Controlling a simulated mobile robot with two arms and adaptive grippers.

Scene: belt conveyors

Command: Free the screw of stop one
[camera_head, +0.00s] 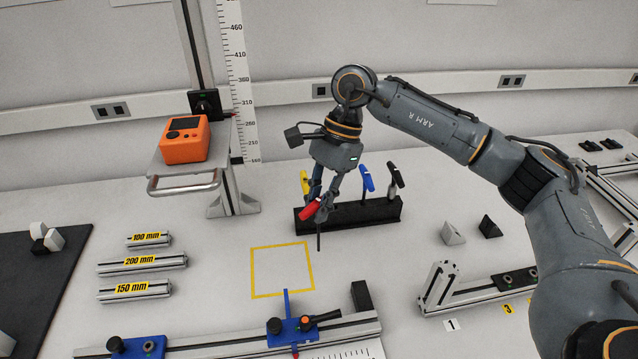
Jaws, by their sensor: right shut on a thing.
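My right gripper (324,198) is shut on a red-handled tool (309,209). A thin dark shaft points down from it in front of the tool rack (382,215). A label reading 1 (451,325) lies by the left end of an aluminium rail (476,292) at the right. Black pieces (516,281) sit on this rail. Blue stops (292,330) and (137,347) sit on the front rail, one with a black and orange lever. I cannot tell which piece is stop one, nor make out its screw. My left gripper is not in view.
The rack holds yellow (304,182), blue (367,178) and black (393,176) handled tools. A yellow square (282,294) marks bare table. Labelled profiles (142,262) lie left. An orange device (184,138) stands on a bracket at the back left.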

